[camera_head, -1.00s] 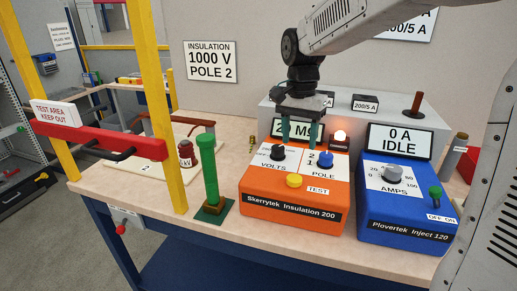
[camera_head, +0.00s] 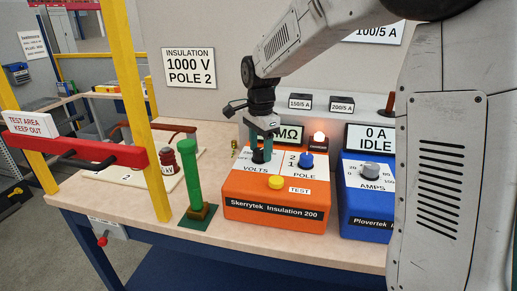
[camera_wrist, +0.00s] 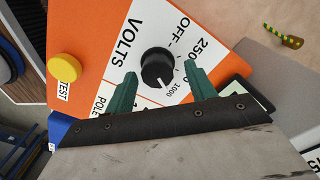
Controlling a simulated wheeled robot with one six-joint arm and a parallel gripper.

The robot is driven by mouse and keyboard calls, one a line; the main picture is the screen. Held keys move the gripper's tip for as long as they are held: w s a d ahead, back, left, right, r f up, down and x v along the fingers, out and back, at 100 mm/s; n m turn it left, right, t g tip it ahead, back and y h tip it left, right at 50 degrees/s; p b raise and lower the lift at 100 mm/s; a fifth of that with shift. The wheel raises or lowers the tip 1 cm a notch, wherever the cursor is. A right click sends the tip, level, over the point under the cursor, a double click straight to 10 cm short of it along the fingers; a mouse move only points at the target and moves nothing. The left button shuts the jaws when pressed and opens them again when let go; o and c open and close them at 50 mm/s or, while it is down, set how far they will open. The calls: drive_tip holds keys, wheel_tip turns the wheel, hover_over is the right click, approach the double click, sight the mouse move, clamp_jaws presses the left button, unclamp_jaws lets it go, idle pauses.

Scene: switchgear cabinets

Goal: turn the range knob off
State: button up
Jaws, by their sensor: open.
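The range knob is the black VOLTS knob (camera_wrist: 157,68) on the orange Skerrytek Insulation 200 tester (camera_head: 275,212). In the wrist view its white mark points toward the 1000 end of the scale, away from OFF. My gripper (camera_wrist: 160,88) is open, its two green fingers on either side of the knob's near edge; I cannot tell whether they touch it. In the head view my gripper (camera_head: 261,146) is over the VOLTS knob (camera_head: 260,157) and partly hides it and the tester's MΩ display (camera_head: 289,134).
The blue POLE knob (camera_head: 306,160) and yellow TEST button (camera_head: 276,182) sit close by. A lit orange lamp (camera_head: 319,139) is behind. The blue Plovertek box (camera_head: 365,205) stands right, a green post (camera_head: 193,180) left. A red barrier (camera_head: 80,149) is further left.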

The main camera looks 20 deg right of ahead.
drive_tip(key=shift+f, duration=0.25)
drive_tip(key=shift+c, duration=0.3)
